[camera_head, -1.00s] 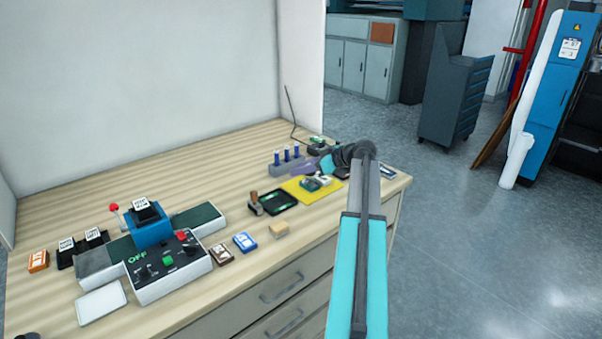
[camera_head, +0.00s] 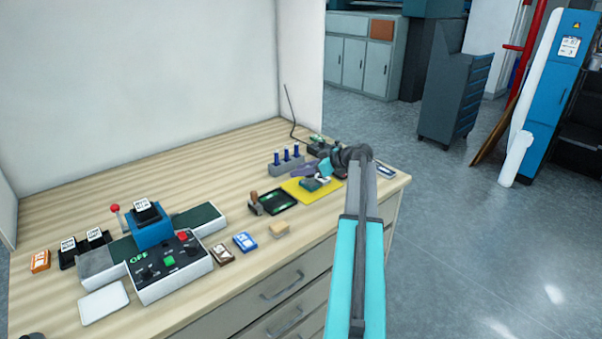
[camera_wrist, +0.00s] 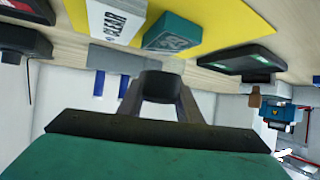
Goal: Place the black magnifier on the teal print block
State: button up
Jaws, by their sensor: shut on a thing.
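My gripper (camera_head: 306,167) is above the back edge of the yellow mat in the head view. In the wrist view my gripper (camera_wrist: 160,88) is shut on the black magnifier (camera_wrist: 160,84), a short dark round piece between the grey fingers. I cannot make the magnifier out in the head view. The teal print block (camera_head: 311,185) lies on the yellow mat, below my gripper in the picture. It also shows in the wrist view (camera_wrist: 172,34), apart from the magnifier.
A grey-white block marked CLEAR (camera_wrist: 117,22) is beside the teal block on the yellow mat (camera_head: 297,193). A rack with blue pegs (camera_head: 286,162) stands behind. A black tray with green (camera_head: 279,203) and a wooden-handled stamp (camera_head: 255,205) are to the left.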

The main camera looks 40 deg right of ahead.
jog(key=shift+f, duration=0.7)
jog(key=shift+f, duration=0.15)
jog(key=o, duration=1)
jog(key=shift+o, duration=0.2)
jog(key=shift+r, duration=0.2)
jog(key=b+v, duration=0.2)
jog(key=v, duration=1)
jog(key=shift+f, duration=0.15)
